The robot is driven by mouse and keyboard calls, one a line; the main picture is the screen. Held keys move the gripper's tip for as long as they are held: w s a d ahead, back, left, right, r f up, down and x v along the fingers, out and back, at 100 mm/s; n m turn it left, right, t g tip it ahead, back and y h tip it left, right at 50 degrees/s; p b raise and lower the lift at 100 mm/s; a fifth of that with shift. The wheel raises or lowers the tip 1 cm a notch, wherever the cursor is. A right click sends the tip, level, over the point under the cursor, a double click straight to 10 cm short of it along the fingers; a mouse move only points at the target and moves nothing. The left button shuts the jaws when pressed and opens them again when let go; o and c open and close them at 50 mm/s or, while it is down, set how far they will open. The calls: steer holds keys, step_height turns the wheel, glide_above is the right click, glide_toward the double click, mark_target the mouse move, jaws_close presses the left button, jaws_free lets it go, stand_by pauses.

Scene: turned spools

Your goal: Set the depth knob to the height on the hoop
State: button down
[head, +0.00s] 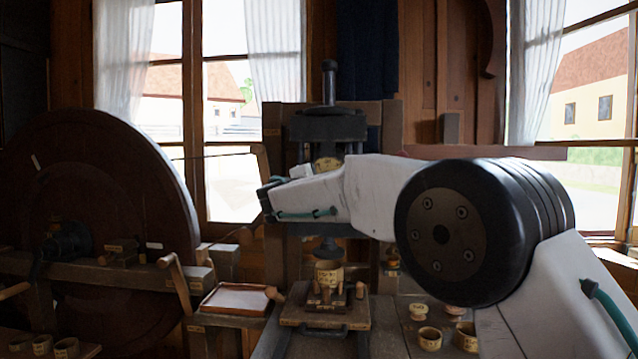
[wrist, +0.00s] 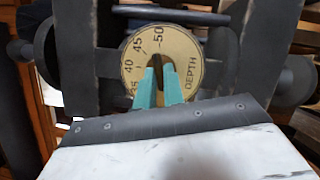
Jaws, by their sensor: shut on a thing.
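The round cream depth dial (wrist: 188,58) fills the middle of the wrist view, with marks 35, 40, 45, 50 and the word DEPTH. The dark depth knob (wrist: 158,59) sits at its centre. My gripper (wrist: 157,78) has its teal fingers closed on the knob. The knob's upper end points roughly toward 50; its exact setting is partly hidden by the fingers. In the head view, the dial (head: 327,164) shows on the press, partly behind my arm, and my fingers are hidden. A yellow hoop-like band (head: 329,276) with dark writing, too small to read, stands below the press head.
The black press (head: 328,124) stands on a wooden frame. A tray (head: 236,299) lies left of its base, beside a large dark wheel (head: 100,190). Small labelled cups (head: 430,338) stand at right. Dark posts flank the dial in the wrist view.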

steer(key=shift+m+g, duration=0.3)
steer(key=shift+m, duration=0.4)
steer(key=c, duration=1.5)
jaws_free()
steer(key=shift+d, duration=0.1)
steer(key=v, duration=0.8)
